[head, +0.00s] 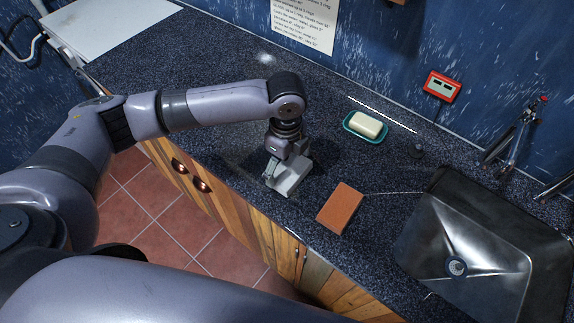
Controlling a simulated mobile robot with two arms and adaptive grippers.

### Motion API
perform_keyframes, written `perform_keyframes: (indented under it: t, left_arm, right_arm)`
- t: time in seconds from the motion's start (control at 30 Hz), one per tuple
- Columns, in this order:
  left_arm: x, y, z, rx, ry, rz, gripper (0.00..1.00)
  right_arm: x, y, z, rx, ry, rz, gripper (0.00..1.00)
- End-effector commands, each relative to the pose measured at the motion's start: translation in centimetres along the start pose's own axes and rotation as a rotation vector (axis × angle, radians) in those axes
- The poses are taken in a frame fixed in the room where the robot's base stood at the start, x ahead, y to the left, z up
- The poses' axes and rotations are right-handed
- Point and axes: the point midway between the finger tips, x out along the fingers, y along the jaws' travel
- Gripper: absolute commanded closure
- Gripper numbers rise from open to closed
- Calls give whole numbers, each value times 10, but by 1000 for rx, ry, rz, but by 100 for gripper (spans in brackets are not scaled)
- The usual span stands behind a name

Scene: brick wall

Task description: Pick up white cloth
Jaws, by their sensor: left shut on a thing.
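The white cloth (290,178) is a small, pale, folded piece at the front part of the dark speckled countertop. My left gripper (275,173) comes down on it from above and is shut on it. The gripper hides part of the cloth. I cannot tell whether the cloth is lifted clear of the counter. My right gripper does not show.
An orange-brown brick-shaped block (341,207) lies right of the cloth. A soap bar (367,124) sits in a teal dish (351,131) behind it. A metal sink (440,235) is at the right. The countertop (215,50) toward the back left is clear.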

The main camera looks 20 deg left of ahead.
Motion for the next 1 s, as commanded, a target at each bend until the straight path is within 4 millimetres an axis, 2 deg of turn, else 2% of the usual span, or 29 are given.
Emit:
perform_keyframes:
  t: [0.17,0.27,0.5,0.7,0.83,1.0]
  left_arm:
    - [-21,-1,0,1,0,-4,32]
    - [-42,-1,0,0,0,-5,32]
    - [-113,-2,0,2,-1,-8,32]
    - [-162,-1,0,0,0,-5,32]
    - [-182,-1,0,0,0,-2,32]
    - [-194,0,0,-2,0,0,32]
  right_arm:
    - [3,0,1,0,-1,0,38]
    - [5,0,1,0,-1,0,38]
    - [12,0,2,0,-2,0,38]
    - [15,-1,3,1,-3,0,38]
    - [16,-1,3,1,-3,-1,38]
    - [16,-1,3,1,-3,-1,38]
